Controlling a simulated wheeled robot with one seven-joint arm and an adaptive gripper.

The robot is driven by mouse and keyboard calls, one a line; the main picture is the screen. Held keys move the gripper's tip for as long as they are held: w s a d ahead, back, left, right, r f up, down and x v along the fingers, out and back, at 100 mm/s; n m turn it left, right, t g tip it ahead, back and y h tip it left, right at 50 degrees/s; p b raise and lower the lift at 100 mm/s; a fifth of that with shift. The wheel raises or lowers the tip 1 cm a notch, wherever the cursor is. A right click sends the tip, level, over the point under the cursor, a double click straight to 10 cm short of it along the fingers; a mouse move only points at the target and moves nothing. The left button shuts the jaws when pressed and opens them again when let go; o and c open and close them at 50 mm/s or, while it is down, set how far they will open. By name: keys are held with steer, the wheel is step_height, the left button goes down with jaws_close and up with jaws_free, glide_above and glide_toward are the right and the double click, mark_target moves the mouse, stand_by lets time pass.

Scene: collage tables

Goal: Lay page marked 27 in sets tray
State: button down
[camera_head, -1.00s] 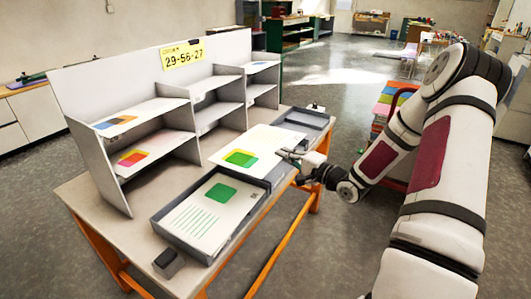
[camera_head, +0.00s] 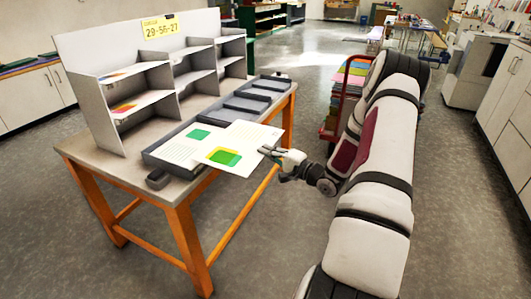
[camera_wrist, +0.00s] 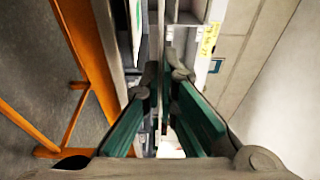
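No number is readable on the page.
A yellow sign (camera_head: 161,27) reading 29-56-27 tops the grey shelf unit (camera_head: 103,122), which holds printed pages on its left shelves. More grey trays (camera_head: 246,103) continue along the table's front edge. A small dark block (camera_head: 157,179) sits at the near table corner. A red cart stands behind my arm.

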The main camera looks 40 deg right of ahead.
mark_target(218, 138)
steer(key=w+a+b, duration=0.2)
steer(key=w+b, duration=0.1)
steer(key=w, duration=0.3)
steer(key=w+a+b, duration=0.2)
steer(key=w+b, duration=0.1)
steer(key=w, duration=0.3)
steer(key=w+a+b, duration=0.2)
steer(key=w+b, duration=0.1)
steer(key=w, duration=0.3)
steer(key=shift+w+a+f, duration=0.1)
steer(key=shift+w+a, duration=0.05)
steer(key=shift+a, duration=0.2)
step_height(218, 138, down, 2)
steer(key=shift+d+f+b, duration=0.1)
steer(key=shift+f+b, duration=0.05)
steer(key=shift+b, duration=0.45)
steer(key=shift+f+b, duration=0.35)
steer(key=shift+f, duration=0.6)
steer(key=c, duration=1.7)
jaws_free()
steer(key=shift+s, duration=0.2)
steer(key=s, duration=0.4)
steer(key=s+d, duration=0.1)
steer(key=s, duration=0.6)
steer(key=shift+s+d, duration=0.25)
steer(key=shift+s, duration=0.1)
